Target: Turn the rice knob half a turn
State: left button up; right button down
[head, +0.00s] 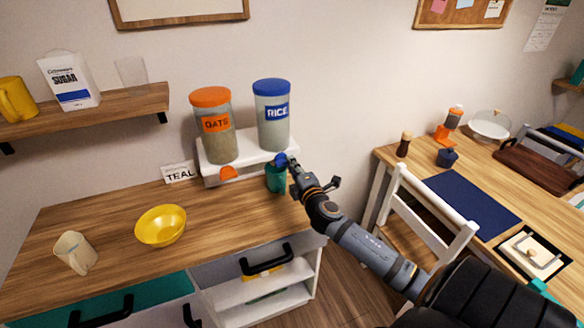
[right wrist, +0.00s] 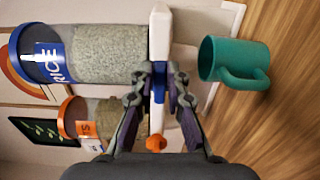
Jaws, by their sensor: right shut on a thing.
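The rice dispenser (head: 273,118) is a clear jar with a blue lid and a blue RICE label, on the right of a white stand (head: 208,165). Its blue knob (head: 281,160) is on the stand's front below the jar, mostly hidden by my right gripper (head: 290,164). In the right wrist view the jar (right wrist: 105,54) lies sideways, and the blue knob (right wrist: 159,84) shows between the fingers of my right gripper (right wrist: 160,76), which is shut on it. My left gripper is not in view.
A teal mug (head: 275,183) stands just below the rice knob, close to my right gripper. The oats jar (head: 213,125) with its orange knob (head: 228,173) is to the left.

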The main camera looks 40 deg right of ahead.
dwell(0.5)
jog(key=c, duration=1.3)
grip_release()
jog(key=shift+c, duration=0.2)
jog(key=v, duration=1.2)
